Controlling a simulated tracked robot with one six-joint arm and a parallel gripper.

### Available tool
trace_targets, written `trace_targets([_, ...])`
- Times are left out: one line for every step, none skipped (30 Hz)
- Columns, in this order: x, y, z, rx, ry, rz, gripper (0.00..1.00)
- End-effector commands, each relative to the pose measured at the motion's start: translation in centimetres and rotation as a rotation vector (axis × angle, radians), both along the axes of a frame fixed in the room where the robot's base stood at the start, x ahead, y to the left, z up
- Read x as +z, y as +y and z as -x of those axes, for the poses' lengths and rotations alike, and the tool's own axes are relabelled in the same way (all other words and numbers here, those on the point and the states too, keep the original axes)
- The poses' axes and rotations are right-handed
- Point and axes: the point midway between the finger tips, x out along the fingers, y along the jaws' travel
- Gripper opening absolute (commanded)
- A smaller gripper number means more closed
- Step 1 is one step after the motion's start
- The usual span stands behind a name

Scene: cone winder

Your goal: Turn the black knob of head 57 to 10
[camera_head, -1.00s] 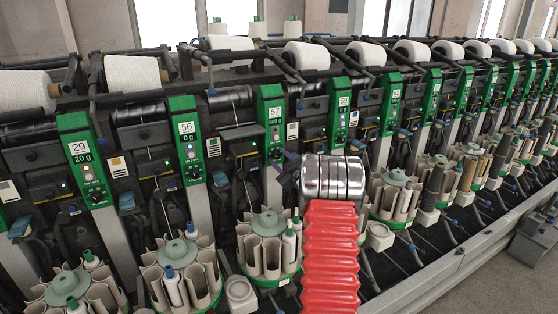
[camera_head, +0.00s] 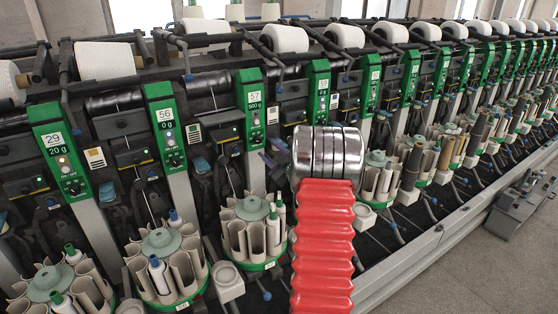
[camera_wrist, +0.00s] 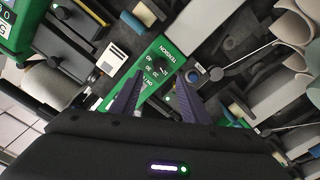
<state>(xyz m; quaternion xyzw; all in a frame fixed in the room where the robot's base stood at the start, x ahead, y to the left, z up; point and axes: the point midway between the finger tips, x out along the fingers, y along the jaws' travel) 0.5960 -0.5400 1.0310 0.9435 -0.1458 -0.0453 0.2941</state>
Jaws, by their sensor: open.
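Head 57 (camera_head: 251,104) is a tall green panel marked 57 and 500 g in the head view. Its small black knob (camera_head: 256,139) sits low on the panel; its setting is too small to read. In the wrist view, a tilted green panel (camera_wrist: 147,83) marked TENSION carries a black knob (camera_wrist: 161,67) with white numbers around it. My gripper (camera_wrist: 160,76) is open, its two dark fingers on either side of that knob in the picture. I cannot tell how far the tips are from the panel. In the head view my arm mostly hides the gripper.
Head 56 (camera_head: 165,125) and head 29 (camera_head: 58,150) stand to the left, with more green heads to the right. White yarn cones (camera_head: 285,38) line the top. Round bobbin magazines (camera_head: 252,225) stick out below. Free floor (camera_head: 470,275) lies at the lower right.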

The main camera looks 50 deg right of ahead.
Motion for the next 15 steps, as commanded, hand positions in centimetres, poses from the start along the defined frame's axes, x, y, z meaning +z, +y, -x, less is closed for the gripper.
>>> trace_targets([0.0, 0.2, 0.9, -0.002, 0.001, 0.0, 0.42])
trace_targets([0.0, 0.4, 1.3, -0.001, 0.002, 0.0, 0.42])
trace_targets([0.0, 0.6, 1.9, -0.001, 0.001, 0.001, 0.42])
trace_targets([0.0, 0.7, 2.4, -0.001, 0.001, 0.001, 0.42])
trace_targets([0.0, 0.9, 2.9, -0.002, 0.001, 0.001, 0.42])
trace_targets([0.0, 1.0, 3.5, -0.003, 0.002, -0.001, 0.42])
trace_targets([0.0, 1.2, 3.9, -0.001, 0.0, 0.0, 0.42])
trace_targets([0.0, 1.3, 4.3, -0.001, 0.0, 0.0, 0.42])
trace_targets([0.0, 1.5, 4.8, -0.001, 0.0, 0.0, 0.42])
trace_targets([0.0, 1.6, 5.1, -0.001, 0.001, 0.0, 0.42])
trace_targets([-0.1, 1.7, 5.4, -0.001, 0.002, 0.0, 0.42])
trace_targets([-0.1, 1.8, 5.7, -0.001, 0.001, 0.0, 0.42])
trace_targets([0.0, 1.9, 5.8, 0.0, 0.0, 0.001, 0.42])
trace_targets([0.0, 1.9, 5.9, 0.0, 0.0, 0.001, 0.42])
trace_targets([0.0, 2.0, 6.0, 0.001, 0.0, 0.001, 0.42])
